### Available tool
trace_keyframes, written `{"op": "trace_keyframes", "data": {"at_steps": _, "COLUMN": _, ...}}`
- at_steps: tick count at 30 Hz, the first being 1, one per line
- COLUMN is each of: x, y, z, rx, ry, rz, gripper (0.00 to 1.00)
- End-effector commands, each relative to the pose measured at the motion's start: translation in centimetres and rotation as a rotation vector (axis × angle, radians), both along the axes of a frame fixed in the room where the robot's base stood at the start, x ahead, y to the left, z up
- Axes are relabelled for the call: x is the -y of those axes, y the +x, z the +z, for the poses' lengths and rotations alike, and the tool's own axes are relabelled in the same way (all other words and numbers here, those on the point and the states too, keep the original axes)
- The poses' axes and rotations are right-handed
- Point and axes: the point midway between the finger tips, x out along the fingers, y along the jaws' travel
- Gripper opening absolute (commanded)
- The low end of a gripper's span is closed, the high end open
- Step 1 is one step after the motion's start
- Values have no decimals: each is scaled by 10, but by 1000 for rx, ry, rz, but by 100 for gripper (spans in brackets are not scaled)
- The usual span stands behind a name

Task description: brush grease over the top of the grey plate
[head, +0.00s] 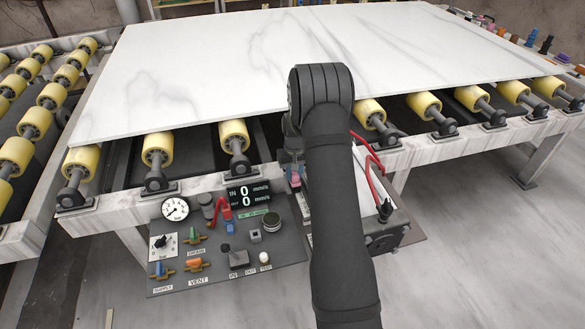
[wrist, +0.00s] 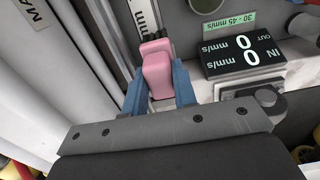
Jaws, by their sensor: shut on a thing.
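My gripper (wrist: 158,78) has two blue fingers, shut on a pink block-like piece (wrist: 156,66) in the wrist view. The pink piece also shows in the head view (head: 296,179), just left of my arm, at the right edge of the control panel. Dark parts adjoin its far end, and I cannot tell whether it is a brush handle. No bristles or grease can be made out. I cannot tell which surface is the grey plate. My arm hides much of the area around the gripper in the head view.
A white marble slab (head: 230,70) lies on yellow rollers (head: 234,136) behind. A control panel (head: 285,250) with a gauge (head: 175,208), levers and a display (head: 249,195) is left of my arm. Red cables (head: 374,178) and a boxy unit (head: 385,238) are right of it.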

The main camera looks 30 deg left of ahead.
Motion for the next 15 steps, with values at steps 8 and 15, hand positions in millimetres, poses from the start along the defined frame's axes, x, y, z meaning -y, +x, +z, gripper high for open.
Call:
{"op": "trace_keyframes", "data": {"at_steps": 8, "x": 0, "y": 0, "z": 32, "rx": 1, "ry": 1, "rz": 0, "gripper": 7}}
{"op": "trace_keyframes", "data": {"at_steps": 15, "x": 0, "y": 0, "z": 53, "rx": 1, "ry": 1, "rz": 0, "gripper": 7}}
